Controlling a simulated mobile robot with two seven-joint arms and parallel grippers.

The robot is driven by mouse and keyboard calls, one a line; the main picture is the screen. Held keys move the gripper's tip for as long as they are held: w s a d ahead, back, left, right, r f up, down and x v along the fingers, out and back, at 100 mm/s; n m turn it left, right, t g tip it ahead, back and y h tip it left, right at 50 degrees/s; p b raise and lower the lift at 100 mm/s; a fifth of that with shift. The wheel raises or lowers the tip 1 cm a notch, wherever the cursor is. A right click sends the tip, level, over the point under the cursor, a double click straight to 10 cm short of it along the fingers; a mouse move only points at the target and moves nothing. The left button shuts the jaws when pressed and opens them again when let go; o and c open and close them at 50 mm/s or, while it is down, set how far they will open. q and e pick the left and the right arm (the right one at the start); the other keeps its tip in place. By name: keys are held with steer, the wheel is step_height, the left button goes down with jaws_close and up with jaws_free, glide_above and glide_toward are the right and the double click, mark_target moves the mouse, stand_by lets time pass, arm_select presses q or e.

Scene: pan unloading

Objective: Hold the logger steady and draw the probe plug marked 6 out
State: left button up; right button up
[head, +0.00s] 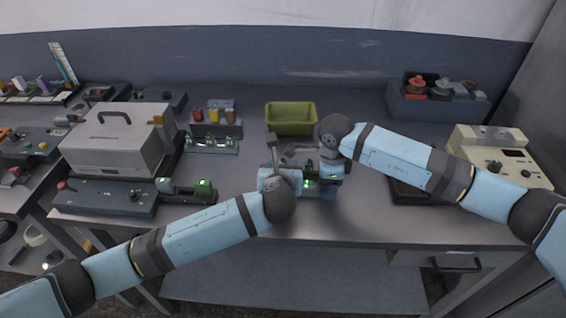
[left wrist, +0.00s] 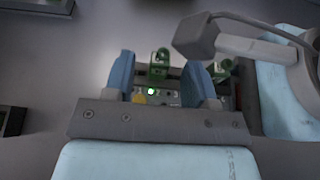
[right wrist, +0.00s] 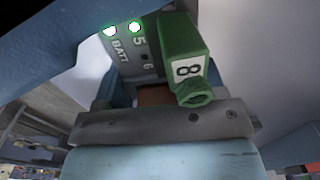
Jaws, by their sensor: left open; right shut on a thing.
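A green plug (right wrist: 182,50) there carries a white tag that reads 8. My right gripper (right wrist: 155,85) appears shut on the logger, its fingers partly hidden by that plug. My left gripper (left wrist: 160,82) is open above the logger, with a green plug (left wrist: 159,66) between its fingers but clear of both. That plug's number is not readable. I cannot make out a plug marked 6.
Left of the logger are a rack with green plugs (head: 212,147), a grey case (head: 117,139) and a dark base with green parts (head: 142,203). A yellow-green bin (head: 291,118) stands behind. A cream instrument (head: 497,156) is at the right.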

mark_target(283, 163)
arm_select(q)
steer(key=shift+x, duration=1.85)
jaws_close()
